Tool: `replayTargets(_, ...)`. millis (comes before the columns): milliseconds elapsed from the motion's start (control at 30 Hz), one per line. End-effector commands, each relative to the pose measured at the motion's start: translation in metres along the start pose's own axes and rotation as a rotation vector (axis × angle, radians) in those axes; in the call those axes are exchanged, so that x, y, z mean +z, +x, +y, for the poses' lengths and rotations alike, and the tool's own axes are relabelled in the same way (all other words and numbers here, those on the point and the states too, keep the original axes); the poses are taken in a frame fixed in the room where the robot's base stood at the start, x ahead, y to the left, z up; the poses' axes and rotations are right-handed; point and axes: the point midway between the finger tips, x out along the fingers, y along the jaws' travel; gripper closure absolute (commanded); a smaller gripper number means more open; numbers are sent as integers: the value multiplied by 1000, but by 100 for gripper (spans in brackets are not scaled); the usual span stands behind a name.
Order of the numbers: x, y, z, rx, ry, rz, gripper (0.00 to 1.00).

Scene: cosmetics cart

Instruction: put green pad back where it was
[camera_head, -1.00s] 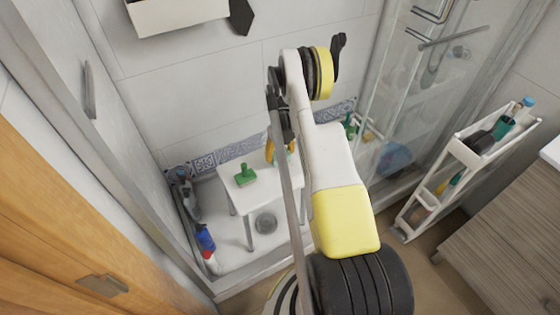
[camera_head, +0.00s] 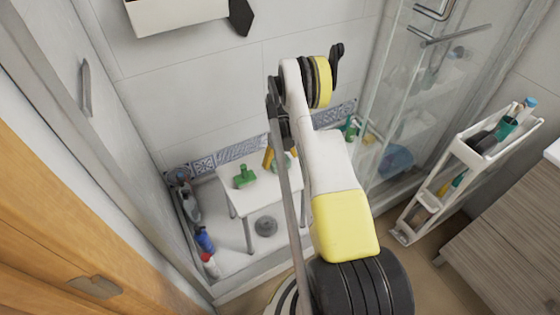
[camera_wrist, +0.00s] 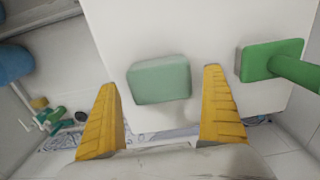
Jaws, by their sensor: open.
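The pale green pad (camera_wrist: 160,80) lies on the white stool top (camera_wrist: 190,25) in the wrist view. In the head view, part of the pad (camera_head: 284,161) shows beside my arm on the stool (camera_head: 250,196). My gripper (camera_wrist: 159,77) is open, its two yellow fingers pointing towards the stool. The pad appears between and just beyond the fingertips, with nothing held. Whether the fingers touch it cannot be told. In the head view, a yellow finger (camera_head: 268,158) shows beside the pad; my arm hides the rest.
A darker green tool with a handle (camera_head: 244,176) is on the stool left of the pad; in the wrist view (camera_wrist: 270,61) it is right. Bottles (camera_head: 204,239) stand along the shower's left edge.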

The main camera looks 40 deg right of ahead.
Motion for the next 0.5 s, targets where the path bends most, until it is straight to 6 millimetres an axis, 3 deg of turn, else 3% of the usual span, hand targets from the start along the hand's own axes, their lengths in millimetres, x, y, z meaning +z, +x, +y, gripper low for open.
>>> replayTargets(500,0,-102,0,0,0,0,3)
